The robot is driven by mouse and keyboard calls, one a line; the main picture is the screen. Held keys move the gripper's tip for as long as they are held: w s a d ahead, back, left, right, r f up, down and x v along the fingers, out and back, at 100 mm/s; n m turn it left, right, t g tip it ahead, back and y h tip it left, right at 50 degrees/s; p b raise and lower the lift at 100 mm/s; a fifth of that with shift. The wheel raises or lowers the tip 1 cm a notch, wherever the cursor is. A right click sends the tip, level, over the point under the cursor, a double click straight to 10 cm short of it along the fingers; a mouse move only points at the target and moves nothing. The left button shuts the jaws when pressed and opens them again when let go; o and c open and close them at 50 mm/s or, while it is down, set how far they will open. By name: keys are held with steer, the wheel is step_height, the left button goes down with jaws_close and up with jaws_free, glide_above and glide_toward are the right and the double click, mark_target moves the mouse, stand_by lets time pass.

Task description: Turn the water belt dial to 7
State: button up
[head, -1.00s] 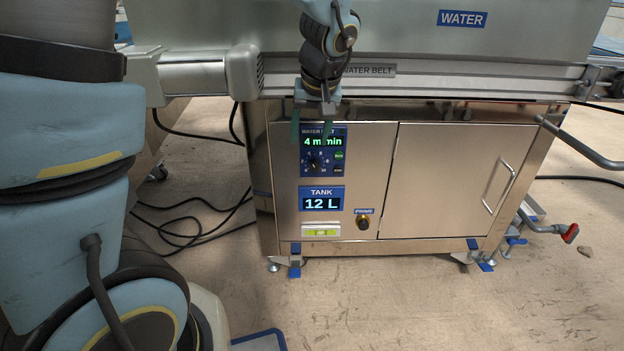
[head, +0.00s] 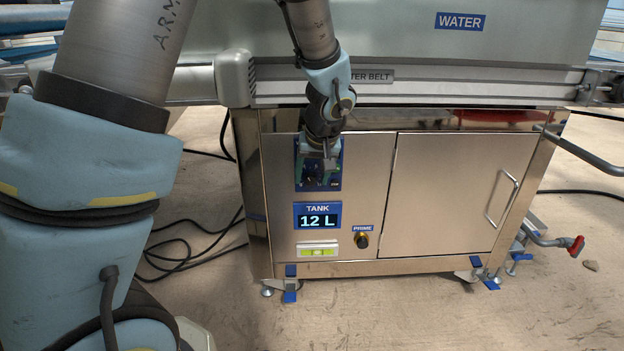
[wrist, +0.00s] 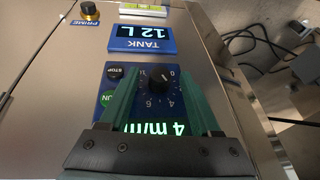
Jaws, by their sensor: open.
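The water belt dial (wrist: 159,81) is a black round knob on a blue panel (head: 300,184), with numbers around it. In the wrist view the panel appears upside down, and its green display (wrist: 155,128) reads 4 m/min, partly cut off by my gripper. My gripper (wrist: 157,78) is open, its two green fingers on either side of the dial in the picture; I cannot tell whether they touch it. In the head view my gripper (head: 321,160) is in front of the panel's upper part and hides the display.
The TANK display (head: 318,215) reads 12 L. A cabinet door with a handle (head: 502,198) is to the right.

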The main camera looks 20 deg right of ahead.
jaws_close()
stand_by(0.6)
